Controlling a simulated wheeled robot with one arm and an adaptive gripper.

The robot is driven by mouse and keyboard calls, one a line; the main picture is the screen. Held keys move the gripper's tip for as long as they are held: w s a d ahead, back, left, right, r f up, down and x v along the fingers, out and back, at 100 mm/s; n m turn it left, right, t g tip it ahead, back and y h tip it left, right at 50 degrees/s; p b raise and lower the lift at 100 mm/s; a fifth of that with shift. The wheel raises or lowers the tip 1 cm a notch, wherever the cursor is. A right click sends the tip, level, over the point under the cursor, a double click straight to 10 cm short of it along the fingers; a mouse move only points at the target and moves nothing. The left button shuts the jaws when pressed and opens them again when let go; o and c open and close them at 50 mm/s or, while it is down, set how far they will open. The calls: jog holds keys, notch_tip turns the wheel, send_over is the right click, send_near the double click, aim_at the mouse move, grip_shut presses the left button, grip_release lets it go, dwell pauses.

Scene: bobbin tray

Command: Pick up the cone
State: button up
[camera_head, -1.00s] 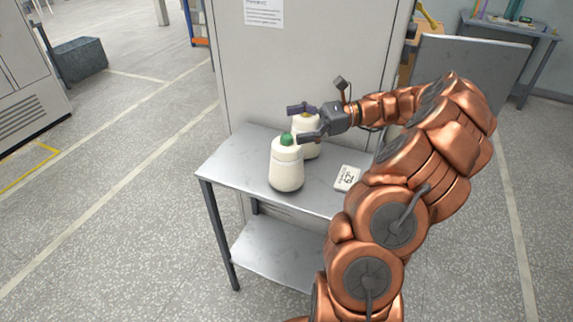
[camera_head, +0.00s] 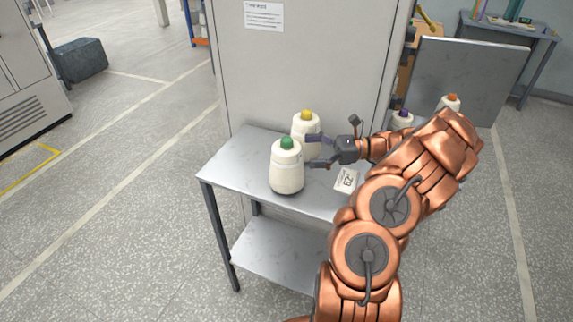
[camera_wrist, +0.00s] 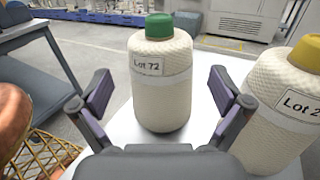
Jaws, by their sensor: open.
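A cream cone with a green top (camera_head: 287,167) stands upright on the small metal table. In the wrist view the green-topped cone (camera_wrist: 161,75), labelled "Lot 72", stands centred ahead, between the open jaws. A second cream cone with a yellow top (camera_head: 306,122) stands behind it; in the wrist view this yellow-topped cone (camera_wrist: 285,100), its label partly cut off, is at the right. My gripper (camera_head: 312,152) is open and empty, just right of the green-topped cone. In the wrist view my gripper's (camera_wrist: 163,92) fingers are spread and apart from the green-topped cone.
The grey metal table (camera_head: 236,167) has bare room at its left. A white number card (camera_head: 346,180) lies on its right side. A tall grey cabinet (camera_head: 300,65) stands behind. Cones with purple (camera_head: 402,120) and orange (camera_head: 451,103) tops show beyond my arm.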

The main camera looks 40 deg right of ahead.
aim_at(287, 139)
jog(key=shift+p+x, duration=0.65)
jog(key=shift+x, duration=2.15)
jog(key=shift+w+a, duration=0.25)
jog(key=shift+a, duration=0.15)
jog(key=c, duration=1.6)
jog(key=shift+r, duration=0.15)
jog(key=shift+r+b, duration=0.3)
jog(key=shift+r, duration=0.3)
notch_tip(287, 139, up, 2)
jog(key=shift+b, duration=0.3)
jog(key=s+d+b, duration=0.1)
jog(key=s+d, duration=0.1)
jog(key=s, duration=0.2)
jog(key=s+d+r+b, duration=0.1)
jog(key=s+d, duration=0.2)
jog(key=s, duration=0.2)
jog(key=s+d+b, duration=0.1)
jog(key=s+d, duration=0.1)
jog(key=s, duration=0.3)
jog(key=shift+d+r, duration=0.3)
jog(key=shift+d, duration=0.1)
